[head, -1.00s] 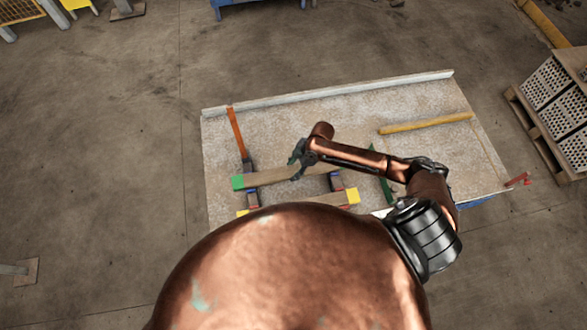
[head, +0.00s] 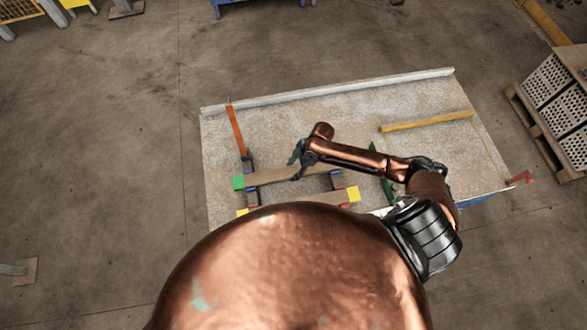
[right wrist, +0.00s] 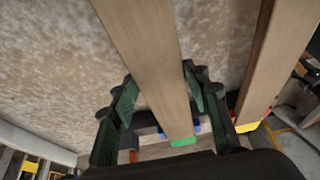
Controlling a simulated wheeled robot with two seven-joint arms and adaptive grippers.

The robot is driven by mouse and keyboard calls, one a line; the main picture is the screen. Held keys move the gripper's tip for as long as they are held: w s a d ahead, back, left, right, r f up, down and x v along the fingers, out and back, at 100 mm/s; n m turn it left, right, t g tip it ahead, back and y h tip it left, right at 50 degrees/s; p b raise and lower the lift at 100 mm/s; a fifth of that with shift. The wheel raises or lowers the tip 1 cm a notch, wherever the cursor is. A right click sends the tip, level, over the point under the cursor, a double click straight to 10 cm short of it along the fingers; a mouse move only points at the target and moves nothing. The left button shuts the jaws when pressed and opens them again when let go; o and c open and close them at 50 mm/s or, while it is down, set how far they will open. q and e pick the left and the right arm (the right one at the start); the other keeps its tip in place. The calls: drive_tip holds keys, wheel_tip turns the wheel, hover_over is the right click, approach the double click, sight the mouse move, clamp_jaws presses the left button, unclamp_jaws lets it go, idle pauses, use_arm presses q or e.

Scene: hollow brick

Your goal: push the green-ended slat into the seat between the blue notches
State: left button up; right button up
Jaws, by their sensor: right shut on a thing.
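The green-ended slat (head: 270,176) lies across two dark supports, its green end (head: 238,182) at the left. My right gripper (head: 297,164) is shut on this slat partway along its length. In the right wrist view the slat (right wrist: 152,62) runs between my green fingers, with its green end (right wrist: 183,142) past a dark support. Blue notches (right wrist: 162,132) show on both sides of the slat there. Whether it sits fully down in the seat cannot be told. A second blue notch (head: 337,187) shows by the right support. My left gripper is not in view.
A yellow-ended slat (head: 340,196) lies parallel, nearer me, partly hidden by my body. An orange-handled tool (head: 236,131) lies at the left. A yellow bar (head: 428,120) lies at the back right. The bench's back middle is clear; a pale rail (head: 330,91) edges it.

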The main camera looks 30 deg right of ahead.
drive_tip(key=o, duration=1.5)
drive_tip(key=shift+o, duration=0.2)
drive_tip(key=v, duration=1.2)
